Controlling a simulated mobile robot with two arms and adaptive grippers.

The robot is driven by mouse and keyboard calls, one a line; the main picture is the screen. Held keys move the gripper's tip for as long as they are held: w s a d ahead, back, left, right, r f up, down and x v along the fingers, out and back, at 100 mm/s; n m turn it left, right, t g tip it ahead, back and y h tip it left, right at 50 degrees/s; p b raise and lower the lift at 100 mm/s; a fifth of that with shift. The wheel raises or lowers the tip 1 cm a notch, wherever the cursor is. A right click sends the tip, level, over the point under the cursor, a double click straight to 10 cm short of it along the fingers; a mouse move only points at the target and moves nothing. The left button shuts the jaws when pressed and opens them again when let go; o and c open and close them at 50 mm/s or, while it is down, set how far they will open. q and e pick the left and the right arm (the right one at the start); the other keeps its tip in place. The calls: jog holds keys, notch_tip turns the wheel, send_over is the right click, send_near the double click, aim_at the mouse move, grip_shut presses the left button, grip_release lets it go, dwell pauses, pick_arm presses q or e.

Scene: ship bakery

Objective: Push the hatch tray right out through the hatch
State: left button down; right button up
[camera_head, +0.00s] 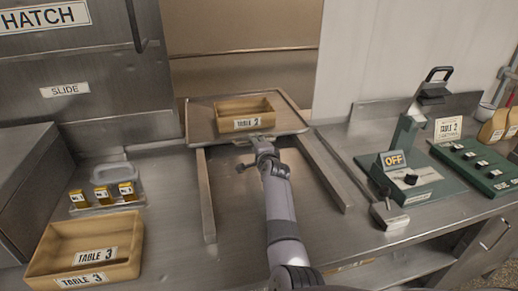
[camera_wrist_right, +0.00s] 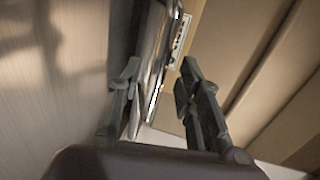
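The hatch tray (camera_head: 292,124) lies on the counter between two metal rails, in front of the brown hatch opening (camera_head: 240,65). A wooden box (camera_head: 246,114) labelled TABLE 2 stands on it. My right gripper (camera_head: 262,150) is at the middle of the tray's near edge. In the right wrist view, the fingers of my right gripper (camera_wrist_right: 158,90) are apart, with the tray's edge (camera_wrist_right: 152,75) between them and a gap on the right finger's side. Whether they touch the tray is unclear. My left gripper is not in view.
A steel panel (camera_head: 85,95) marked SLIDE, with a black handle (camera_head: 137,28), stands left of the opening. A TABLE 3 box (camera_head: 130,245) and yellow number tags (camera_head: 103,194) sit at left. A green device (camera_head: 405,175) reading OFF stands at right. The rails (camera_head: 207,195) flank my arm.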

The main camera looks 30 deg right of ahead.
jog(key=shift+v, duration=2.5)
